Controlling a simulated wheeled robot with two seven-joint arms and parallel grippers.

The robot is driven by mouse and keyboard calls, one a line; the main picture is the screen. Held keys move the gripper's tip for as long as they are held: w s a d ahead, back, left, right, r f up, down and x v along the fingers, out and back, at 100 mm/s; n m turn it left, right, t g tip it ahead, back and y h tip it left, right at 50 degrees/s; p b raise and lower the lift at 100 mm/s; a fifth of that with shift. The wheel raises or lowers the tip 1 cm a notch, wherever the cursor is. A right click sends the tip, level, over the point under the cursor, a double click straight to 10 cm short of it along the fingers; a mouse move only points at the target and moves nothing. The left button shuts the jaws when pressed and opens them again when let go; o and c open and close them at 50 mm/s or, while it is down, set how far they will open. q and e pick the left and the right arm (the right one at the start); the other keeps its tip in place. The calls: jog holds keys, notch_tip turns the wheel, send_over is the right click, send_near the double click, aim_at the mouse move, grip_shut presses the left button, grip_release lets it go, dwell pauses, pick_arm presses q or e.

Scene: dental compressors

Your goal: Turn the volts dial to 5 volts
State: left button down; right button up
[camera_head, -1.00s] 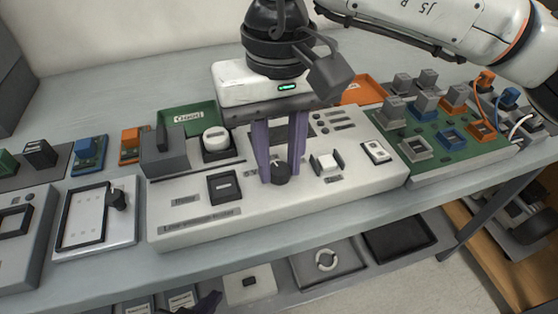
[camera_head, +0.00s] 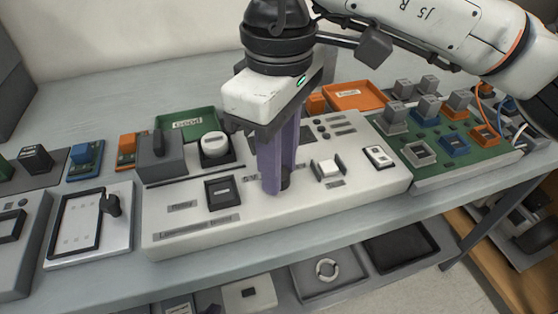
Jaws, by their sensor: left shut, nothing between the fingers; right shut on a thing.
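The volts dial (camera_head: 286,182) is a small black round knob on the white console (camera_head: 330,201). It is mostly hidden behind a purple finger of my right gripper (camera_head: 279,185). That gripper points down from above and is shut on the dial. Its wrist is turned at an angle over the console. The dial's pointer and scale cannot be read.
A green board (camera_head: 456,158) with blocks stands at right. A green tray (camera_head: 187,122) and an orange tray (camera_head: 354,96) lie behind. A framed panel (camera_head: 90,222) stands at left.

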jog(key=shift+r, duration=0.1)
dwell(0.5)
jog(key=o, duration=1)
jog(key=shift+o, duration=0.2)
notch_tip(320, 180, up, 10)
jog(key=p, duration=0.1)
jog(key=shift+r, duration=0.15)
